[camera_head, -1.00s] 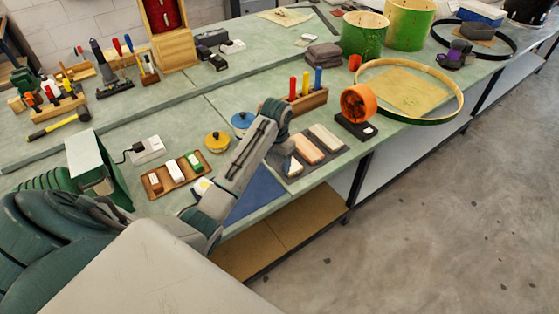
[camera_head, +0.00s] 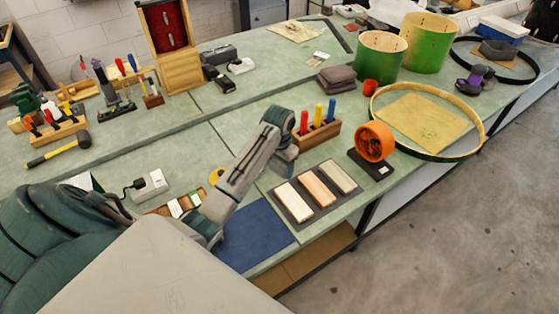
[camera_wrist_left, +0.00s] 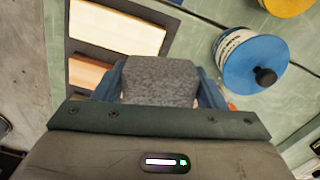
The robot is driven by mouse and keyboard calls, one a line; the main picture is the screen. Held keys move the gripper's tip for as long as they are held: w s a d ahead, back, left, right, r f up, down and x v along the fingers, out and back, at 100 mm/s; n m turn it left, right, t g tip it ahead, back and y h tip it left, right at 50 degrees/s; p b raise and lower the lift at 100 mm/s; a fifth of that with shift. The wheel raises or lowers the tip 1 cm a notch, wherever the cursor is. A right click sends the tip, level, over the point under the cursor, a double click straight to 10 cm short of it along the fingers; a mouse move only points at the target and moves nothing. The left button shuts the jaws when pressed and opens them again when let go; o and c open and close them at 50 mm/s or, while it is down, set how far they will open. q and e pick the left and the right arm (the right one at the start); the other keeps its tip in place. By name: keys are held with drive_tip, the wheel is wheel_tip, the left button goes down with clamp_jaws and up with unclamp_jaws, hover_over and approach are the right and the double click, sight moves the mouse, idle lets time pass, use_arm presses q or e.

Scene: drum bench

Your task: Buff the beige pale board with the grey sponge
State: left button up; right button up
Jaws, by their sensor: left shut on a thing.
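Three boards lie side by side in a dark tray (camera_head: 277,192): a pale cream-beige board (camera_head: 294,201) at left, a pinkish-tan board (camera_head: 317,190) in the middle and a greyish-beige board (camera_head: 338,177) at right. The wrist view shows the cream-beige board (camera_wrist_left: 115,27) and part of the pinkish-tan one (camera_wrist_left: 85,74). My left gripper (camera_wrist_left: 161,84) is shut on the grey sponge (camera_wrist_left: 160,76), its blue fingers on both sides. In the head view my left gripper (camera_head: 284,162) is behind the boards, its fingertips and the sponge mostly hidden. My right gripper is not in view.
An orange round device (camera_head: 374,142) stands right of the tray, and a wooden block with coloured tools (camera_head: 318,133) behind it. A blue-lidded pot (camera_wrist_left: 250,62) is near the gripper in the wrist view. A blue mat (camera_head: 255,235) lies left of the boards.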

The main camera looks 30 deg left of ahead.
use_arm(q)
drive_tip(key=shift+f, duration=0.35)
drive_tip(key=shift+w, duration=0.1)
drive_tip(key=shift+f+b, duration=0.3)
drive_tip(key=shift+f, duration=0.4)
drive_tip(key=shift+f+b, duration=0.4)
drive_tip(key=shift+f, duration=0.85)
drive_tip(key=shift+f+b, duration=0.35)
drive_tip(key=shift+f, duration=0.55)
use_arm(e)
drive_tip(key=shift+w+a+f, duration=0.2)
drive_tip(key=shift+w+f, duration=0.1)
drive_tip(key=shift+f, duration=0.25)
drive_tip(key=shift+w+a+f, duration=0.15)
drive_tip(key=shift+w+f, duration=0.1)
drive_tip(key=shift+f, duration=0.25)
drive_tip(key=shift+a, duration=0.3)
